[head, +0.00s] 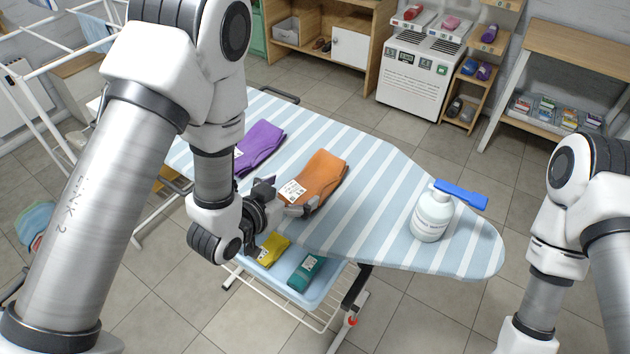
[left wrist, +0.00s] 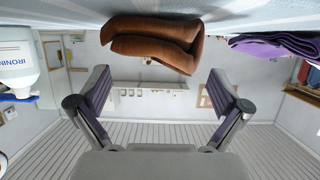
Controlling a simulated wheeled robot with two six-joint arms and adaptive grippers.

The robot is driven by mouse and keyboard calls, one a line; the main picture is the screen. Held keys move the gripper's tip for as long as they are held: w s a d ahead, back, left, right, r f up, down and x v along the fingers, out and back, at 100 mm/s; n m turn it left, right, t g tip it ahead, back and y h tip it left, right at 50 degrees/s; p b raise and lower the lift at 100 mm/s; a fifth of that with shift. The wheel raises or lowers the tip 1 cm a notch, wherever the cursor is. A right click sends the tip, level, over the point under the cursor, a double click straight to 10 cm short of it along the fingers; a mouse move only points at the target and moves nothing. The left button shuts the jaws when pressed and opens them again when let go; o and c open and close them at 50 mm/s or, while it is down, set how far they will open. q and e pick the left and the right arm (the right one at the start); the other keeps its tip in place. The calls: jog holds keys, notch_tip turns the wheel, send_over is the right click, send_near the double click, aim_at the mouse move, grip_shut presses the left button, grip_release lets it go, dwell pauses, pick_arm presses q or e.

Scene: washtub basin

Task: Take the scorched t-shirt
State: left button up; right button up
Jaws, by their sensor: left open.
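A folded orange-brown garment (head: 318,180) with a white label lies on the striped ironing board (head: 385,185). A folded purple garment (head: 258,146) with a label lies to its left. I cannot read the labels or make out a scorch mark. My left gripper (head: 300,210) is at the near edge of the board, just in front of the orange garment. In the left wrist view my left gripper (left wrist: 160,95) is open, with nothing between its fingers. The orange garment (left wrist: 153,43) shows ahead there, and the purple one (left wrist: 278,45) to the right. My right gripper is out of frame.
A white bottle (head: 432,217) with a blue top stands at the board's right end. Below the board, a light-blue tray (head: 328,290) holds a yellow cloth (head: 272,249) and a teal cloth (head: 306,271). A white drying rack stands at the left.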

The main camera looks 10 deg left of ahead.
aim_at(306, 185)
pick_arm(q)
jog(key=x, duration=0.2)
jog(key=d+p+x, duration=0.1)
jog(key=x, duration=0.2)
jog(key=shift+w+d+r+p, duration=0.1)
jog(key=shift+r+p, duration=0.05)
jog(key=shift+p, duration=0.15)
jog(key=shift+w+f, duration=0.15)
jog(key=shift+f, duration=0.05)
jog(key=shift+a, duration=0.3)
jog(key=shift+c, duration=0.4)
jog(key=shift+d, duration=0.15)
jog(key=c, duration=0.9)
jog(key=shift+c, duration=0.2)
jog(key=shift+r, duration=0.15)
